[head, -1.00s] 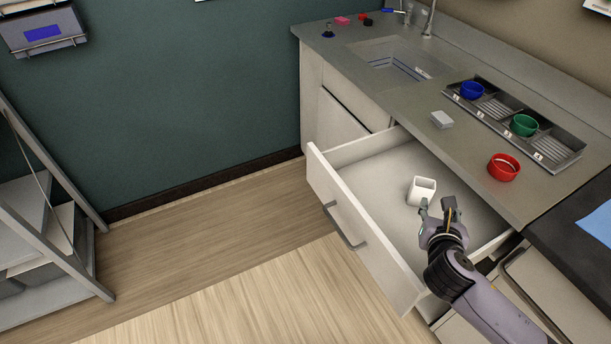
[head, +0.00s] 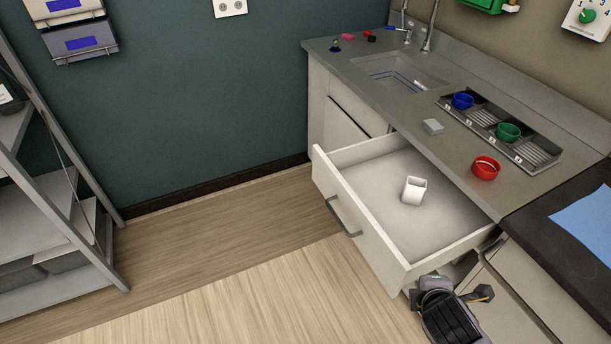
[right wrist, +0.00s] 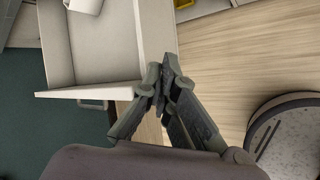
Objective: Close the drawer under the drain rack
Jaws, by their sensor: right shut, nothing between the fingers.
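The white drawer (head: 360,220) under the counter stands pulled far out, with a grey bar handle (head: 343,217) on its front. A white square cup (head: 413,190) stands inside it. The drain rack (head: 545,158) is on the counter above, holding a blue cup (head: 462,101) and a green cup (head: 508,133). My right gripper (right wrist: 166,80) is shut and empty, close to the outside of the drawer's side wall (right wrist: 157,35) near its front corner. I cannot tell whether it touches. In the head view my right arm is low, beside the drawer. My left gripper is out of view.
A red cup (head: 486,168) and a small grey block (head: 433,126) sit on the counter by the sink (head: 395,75). The floor (head: 250,250) before the drawer is clear. A grey shelf rack (head: 70,200) stands at the left.

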